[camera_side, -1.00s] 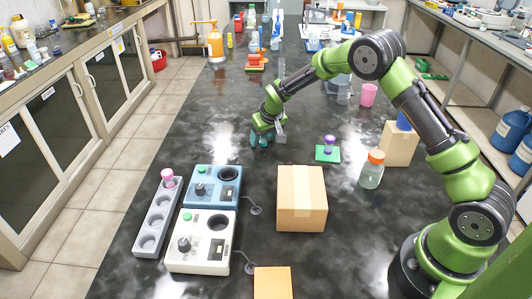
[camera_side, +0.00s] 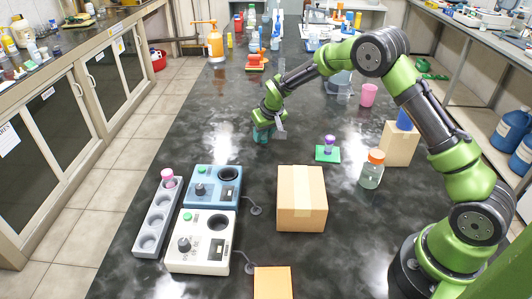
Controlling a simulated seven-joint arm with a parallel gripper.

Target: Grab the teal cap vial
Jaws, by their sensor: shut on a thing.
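My gripper (camera_side: 263,136) hangs low over the dark bench in the middle of the view, pointing down. It is shut on the teal cap vial, of which only a small teal patch (camera_side: 262,133) shows at the fingertips. The fingers and arm hide most of the vial, and I cannot tell how far it is above the bench top.
A vial with a purple cap (camera_side: 329,143) stands on a green pad to the right. A cardboard box (camera_side: 302,199), an orange-capped bottle (camera_side: 372,169), a blue device (camera_side: 212,187), a white device (camera_side: 200,242) and a grey rack (camera_side: 157,220) with a pink-capped vial stand nearer.

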